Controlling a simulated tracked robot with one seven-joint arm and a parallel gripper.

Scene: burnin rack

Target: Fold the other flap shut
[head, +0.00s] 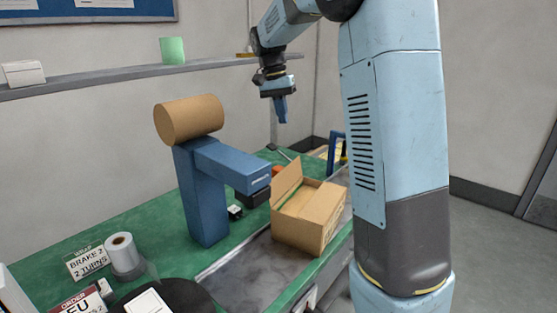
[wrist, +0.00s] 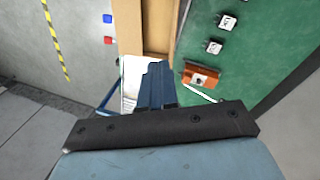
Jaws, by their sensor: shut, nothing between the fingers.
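A brown cardboard box (head: 308,222) sits on the grey strip of the green bench, below and a little right of my gripper in the head view. One flap (head: 287,184) stands up and tilts at its left side. The box's top is partly open there, and I cannot clearly tell how its other flaps lie. My gripper (head: 282,116) is shut and empty, pointing down, raised well above the bench and apart from the box. In the wrist view the shut fingers (wrist: 157,85) hide part of what lies below.
A blue dispenser (head: 203,190) with a brown roll (head: 189,119) stands left of the box. A blue frame (head: 336,150) stands behind it. A white tape roll (head: 122,252) is at front left. In the wrist view an orange item (wrist: 200,77) lies on the green bench (wrist: 245,60).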

